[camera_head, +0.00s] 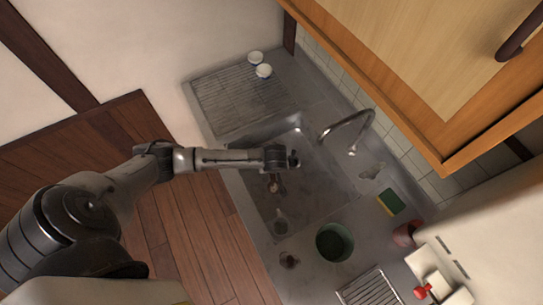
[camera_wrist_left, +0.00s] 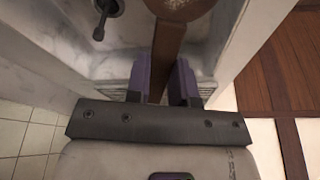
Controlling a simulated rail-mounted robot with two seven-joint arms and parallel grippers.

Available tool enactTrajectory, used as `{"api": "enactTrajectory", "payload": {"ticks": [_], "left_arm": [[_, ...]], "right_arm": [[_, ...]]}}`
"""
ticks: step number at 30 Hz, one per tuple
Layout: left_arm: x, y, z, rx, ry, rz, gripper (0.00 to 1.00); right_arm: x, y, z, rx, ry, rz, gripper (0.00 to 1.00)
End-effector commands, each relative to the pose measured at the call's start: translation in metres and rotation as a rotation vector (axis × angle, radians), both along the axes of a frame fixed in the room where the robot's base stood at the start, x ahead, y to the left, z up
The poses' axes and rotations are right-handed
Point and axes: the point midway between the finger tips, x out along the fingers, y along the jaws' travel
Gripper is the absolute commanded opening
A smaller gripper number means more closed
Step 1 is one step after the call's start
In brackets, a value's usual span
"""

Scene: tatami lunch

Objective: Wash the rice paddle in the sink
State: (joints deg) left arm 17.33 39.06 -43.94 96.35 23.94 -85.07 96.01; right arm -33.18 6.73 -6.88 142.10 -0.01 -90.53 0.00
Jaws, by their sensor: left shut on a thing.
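The rice paddle (camera_wrist_left: 168,52) is brown and wooden. In the left wrist view its handle stands between the two purple-lined fingers of my left gripper (camera_wrist_left: 160,82), which is shut on it. The wider end of the paddle is cut off by the top of that view. In the head view my left gripper (camera_head: 274,174) points down over the steel sink (camera_head: 325,185), and only a small brown bit of the paddle (camera_head: 274,188) shows below it. I cannot tell whether the paddle touches the basin. The curved faucet (camera_head: 350,122) stands behind the basin. My right gripper is not in view.
Two small cups (camera_head: 263,71) stand by the ribbed drainboard (camera_head: 225,105). A green-rimmed pot (camera_head: 335,242), a green and yellow sponge (camera_head: 391,202) and a reddish pot (camera_head: 405,234) are on the counter. A wooden cabinet (camera_head: 425,75) overhangs at the upper right.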

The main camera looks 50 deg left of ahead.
Motion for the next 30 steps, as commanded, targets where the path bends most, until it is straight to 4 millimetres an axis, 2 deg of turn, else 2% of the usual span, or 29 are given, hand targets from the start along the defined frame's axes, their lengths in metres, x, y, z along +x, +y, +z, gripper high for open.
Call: {"api": "enactTrajectory", "payload": {"ticks": [3, 9, 14, 30], "left_arm": [[0.018, 0.023, -0.001, 0.031, -0.020, 0.191, 0.00], [0.025, 0.029, -0.002, 0.070, -0.041, 0.318, 0.00], [0.025, 0.030, -0.009, 0.078, -0.044, 0.337, 0.00], [0.025, 0.030, -0.048, 0.078, -0.044, 0.334, 0.00]], "right_arm": [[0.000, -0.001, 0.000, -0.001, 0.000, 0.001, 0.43], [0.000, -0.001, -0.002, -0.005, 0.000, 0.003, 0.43], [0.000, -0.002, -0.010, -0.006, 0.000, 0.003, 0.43], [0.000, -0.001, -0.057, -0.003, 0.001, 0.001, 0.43]]}}
